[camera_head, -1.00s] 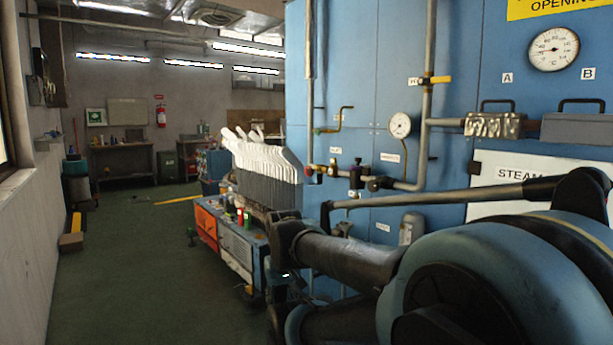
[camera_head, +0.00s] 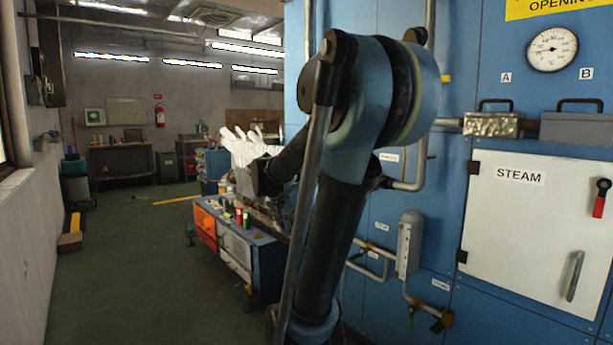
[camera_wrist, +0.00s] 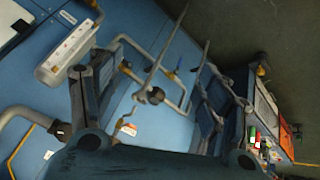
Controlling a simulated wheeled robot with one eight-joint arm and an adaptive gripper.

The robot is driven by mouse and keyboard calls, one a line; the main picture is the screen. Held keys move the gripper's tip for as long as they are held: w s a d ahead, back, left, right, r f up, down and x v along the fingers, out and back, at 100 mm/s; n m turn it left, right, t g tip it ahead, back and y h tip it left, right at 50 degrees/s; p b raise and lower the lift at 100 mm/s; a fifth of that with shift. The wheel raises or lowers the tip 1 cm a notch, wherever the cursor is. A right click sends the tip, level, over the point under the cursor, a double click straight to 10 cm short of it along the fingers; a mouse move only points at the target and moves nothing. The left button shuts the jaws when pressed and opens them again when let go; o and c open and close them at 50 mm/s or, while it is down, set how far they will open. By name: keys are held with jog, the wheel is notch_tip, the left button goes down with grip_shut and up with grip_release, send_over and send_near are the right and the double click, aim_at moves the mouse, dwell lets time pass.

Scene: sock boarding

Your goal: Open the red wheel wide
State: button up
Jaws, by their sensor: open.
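No red wheel can be made out clearly in either view now. In the head view my raised arm covers the valves and pipes on the blue cabinet (camera_head: 345,60) where small red and brass fittings showed earlier. My gripper (camera_wrist: 160,72) is open and empty in the wrist view, its two dark fingers spread wide. Between and beyond them is a dark round valve part (camera_wrist: 150,95) on thin pipework in front of the blue panel. Its colour is too dim to tell, and the fingers do not visibly touch it.
A white STEAM door (camera_head: 540,225) with a red-handled lever (camera_head: 601,198) is at the right. White sock forms (camera_head: 240,150) stand on a bench (camera_head: 235,245).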

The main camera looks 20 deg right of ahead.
jog(key=w+d+r+m+t+h, duration=0.1)
jog(key=w+d+r+m+h, duration=0.25)
jog(key=w, duration=1.05)
jog(key=w+a+r+m+t+h, duration=0.15)
jog(key=w+m+h, duration=0.35)
jog(key=w, duration=1)
jog(key=w+d+r+m+t+h, duration=0.1)
jog(key=w+d+r+m+h, duration=0.35)
jog(key=w, duration=0.95)
jog(key=w+d, duration=0.2)
jog(key=d, duration=0.2)
jog(key=w+d+f+y, duration=0.1)
jog(key=w+d, duration=0.1)
jog(key=d, duration=0.3)
jog(key=w+d+m+y, duration=0.1)
jog(key=w+d, duration=0.1)
jog(key=d, duration=0.3)
jog(key=shift+d+f, duration=0.15)
jog(key=shift+f, duration=0.25)
jog(key=shift+c, duration=0.2)
jog(key=c, duration=1)
